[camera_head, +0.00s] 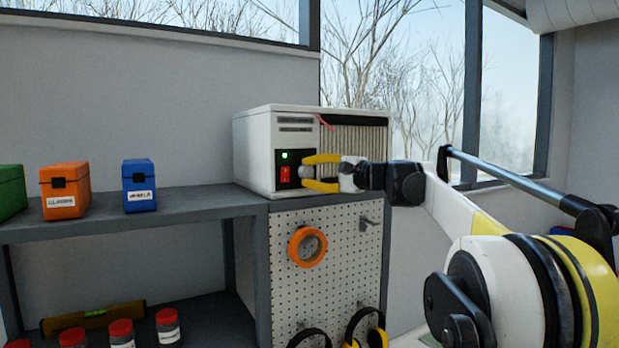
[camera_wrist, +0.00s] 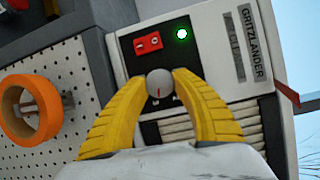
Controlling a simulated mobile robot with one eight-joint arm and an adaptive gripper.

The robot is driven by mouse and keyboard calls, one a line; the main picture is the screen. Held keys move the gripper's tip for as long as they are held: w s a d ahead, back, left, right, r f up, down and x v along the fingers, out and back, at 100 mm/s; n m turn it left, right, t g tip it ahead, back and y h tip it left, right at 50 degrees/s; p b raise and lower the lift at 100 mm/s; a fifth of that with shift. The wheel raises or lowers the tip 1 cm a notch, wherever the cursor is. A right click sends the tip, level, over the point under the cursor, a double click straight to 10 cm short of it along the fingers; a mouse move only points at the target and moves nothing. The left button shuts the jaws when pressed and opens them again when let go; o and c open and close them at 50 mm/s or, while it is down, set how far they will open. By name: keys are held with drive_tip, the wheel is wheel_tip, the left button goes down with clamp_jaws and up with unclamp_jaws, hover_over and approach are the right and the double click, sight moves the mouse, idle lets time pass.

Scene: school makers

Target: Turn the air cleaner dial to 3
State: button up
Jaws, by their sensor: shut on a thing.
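The air cleaner (camera_head: 253,150) is a white box with a pleated filter front, standing on the shelf by the window. No dial numbers are readable. A red switch (camera_wrist: 148,42) and a lit green light (camera_wrist: 182,33) are on the same panel.
A blue box (camera_head: 139,187), an orange box (camera_head: 66,190) and a green box (camera_head: 10,192) stand on the shelf (camera_head: 200,203) to the left. An orange tape roll (camera_head: 307,246) hangs on the pegboard (camera_head: 342,245) below the air cleaner.

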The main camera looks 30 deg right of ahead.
drive_tip(key=shift+m+t+b, duration=0.4)
drive_tip(key=shift+m+b, duration=0.05)
drive_tip(key=shift+m, duration=0.75)
drive_tip(key=shift+r+m, duration=0.1)
drive_tip(key=shift+m, duration=0.2)
drive_tip(key=o, duration=1)
drive_tip(key=shift+w, duration=0.1)
drive_tip(key=shift+c, duration=0.2)
drive_tip(key=v, duration=1.2)
drive_tip(key=shift+f, duration=0.2)
